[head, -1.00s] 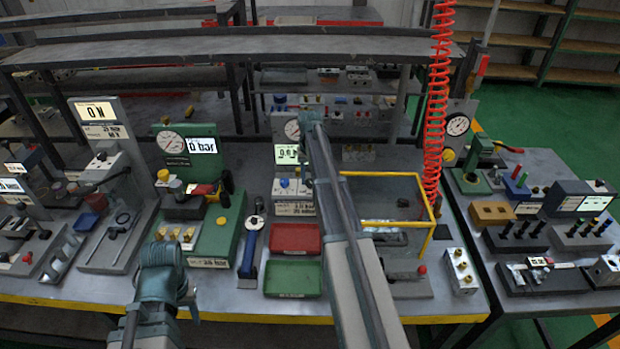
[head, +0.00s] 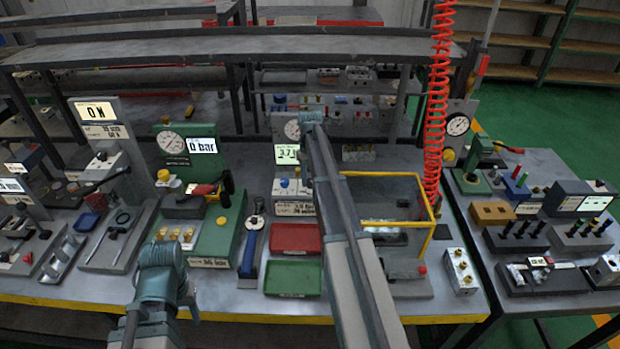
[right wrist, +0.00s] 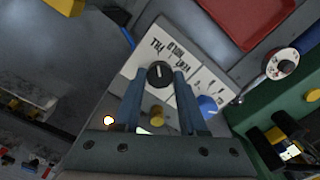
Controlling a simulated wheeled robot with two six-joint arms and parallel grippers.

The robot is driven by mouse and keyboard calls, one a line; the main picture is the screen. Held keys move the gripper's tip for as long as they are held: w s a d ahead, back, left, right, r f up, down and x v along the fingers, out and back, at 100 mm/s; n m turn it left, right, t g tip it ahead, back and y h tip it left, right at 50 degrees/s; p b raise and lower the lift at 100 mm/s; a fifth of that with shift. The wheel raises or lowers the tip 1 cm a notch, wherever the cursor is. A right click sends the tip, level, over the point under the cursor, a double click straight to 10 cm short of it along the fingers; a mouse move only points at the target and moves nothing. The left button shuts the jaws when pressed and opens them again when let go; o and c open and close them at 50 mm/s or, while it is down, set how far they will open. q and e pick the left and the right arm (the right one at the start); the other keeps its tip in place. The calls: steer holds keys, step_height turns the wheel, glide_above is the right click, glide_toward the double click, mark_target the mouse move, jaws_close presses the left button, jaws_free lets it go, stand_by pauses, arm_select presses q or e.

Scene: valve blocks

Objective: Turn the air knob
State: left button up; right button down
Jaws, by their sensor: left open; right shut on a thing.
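The air panel stands mid-bench with a round gauge (head: 292,130), a lit display (head: 287,154) reading about 3.7 and a blue knob (head: 284,183). In the right wrist view, a black knob with a white pointer line (right wrist: 160,74) sits on the panel's white lettered plate (right wrist: 185,42). My right gripper (right wrist: 160,79) is shut on this black knob, one blue finger on each side. In the head view my right arm hides the gripper and the black knob. My left gripper (head: 188,298) is open and empty above the bench's front edge, away from the panel.
A red tray (head: 295,238) and a green tray (head: 293,279) lie in front of the panel. A yellow frame (head: 433,232) and a red coiled hose (head: 436,110) are to its right. A green gauge station (head: 222,235) is to its left.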

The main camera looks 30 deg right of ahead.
mark_target(310, 181)
steer(key=shift+c, duration=2.2)
jaws_free()
step_height(310, 181, up, 14)
steer(key=p, duration=1.4)
steer(key=shift+f, duration=0.15)
